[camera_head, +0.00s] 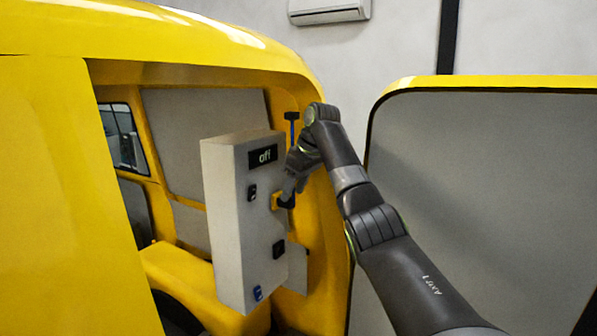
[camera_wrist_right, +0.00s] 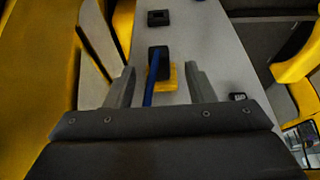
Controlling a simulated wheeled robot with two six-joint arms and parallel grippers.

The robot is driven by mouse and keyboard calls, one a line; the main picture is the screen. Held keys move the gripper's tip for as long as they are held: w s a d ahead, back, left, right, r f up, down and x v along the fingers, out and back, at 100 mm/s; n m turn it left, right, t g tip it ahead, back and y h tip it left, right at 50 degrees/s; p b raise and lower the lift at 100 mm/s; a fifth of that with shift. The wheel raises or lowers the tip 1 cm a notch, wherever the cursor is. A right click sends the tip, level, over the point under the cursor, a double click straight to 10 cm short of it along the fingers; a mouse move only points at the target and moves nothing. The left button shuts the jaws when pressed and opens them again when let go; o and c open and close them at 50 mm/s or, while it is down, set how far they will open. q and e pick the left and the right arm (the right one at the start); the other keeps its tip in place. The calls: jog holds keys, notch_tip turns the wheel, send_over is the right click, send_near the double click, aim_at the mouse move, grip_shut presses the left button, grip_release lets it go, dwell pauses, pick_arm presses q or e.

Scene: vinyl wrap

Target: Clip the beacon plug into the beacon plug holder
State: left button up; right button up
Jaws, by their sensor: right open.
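A grey-white panel box (camera_head: 228,215) with a display reading "off" stands in the yellow vehicle's door opening. On its right part is a yellow piece (camera_head: 276,200) with a dark part beside it. My right gripper (camera_head: 285,194) is at this yellow piece. In the right wrist view my right gripper (camera_wrist_right: 160,67) is open, its fingers on either side of a black block (camera_wrist_right: 159,58) with a blue cable-like strip (camera_wrist_right: 149,92), by the yellow piece (camera_wrist_right: 173,77). The block looks like the beacon plug and the yellow piece its holder, but I cannot tell whether they are clipped. My left gripper is not in view.
Other black fittings (camera_head: 278,249) and a blue one (camera_head: 258,293) sit on the panel. A yellow-edged grey door (camera_head: 480,170) stands behind my right arm, and the yellow vehicle body (camera_head: 60,200) fills the left.

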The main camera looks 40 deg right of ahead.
jog(key=shift+p+x, duration=0.35)
jog(key=shift+x, duration=0.7)
jog(key=shift+w+f, duration=0.25)
grip_shut()
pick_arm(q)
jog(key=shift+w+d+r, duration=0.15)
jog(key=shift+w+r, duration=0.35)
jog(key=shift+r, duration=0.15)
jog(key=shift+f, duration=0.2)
pick_arm(e)
jog(key=shift+s+f, duration=0.1)
jog(key=shift+f, duration=0.05)
jog(key=shift+s+d, duration=0.1)
jog(key=shift+s+d+b, duration=0.15)
jog(key=shift+s+b, duration=0.2)
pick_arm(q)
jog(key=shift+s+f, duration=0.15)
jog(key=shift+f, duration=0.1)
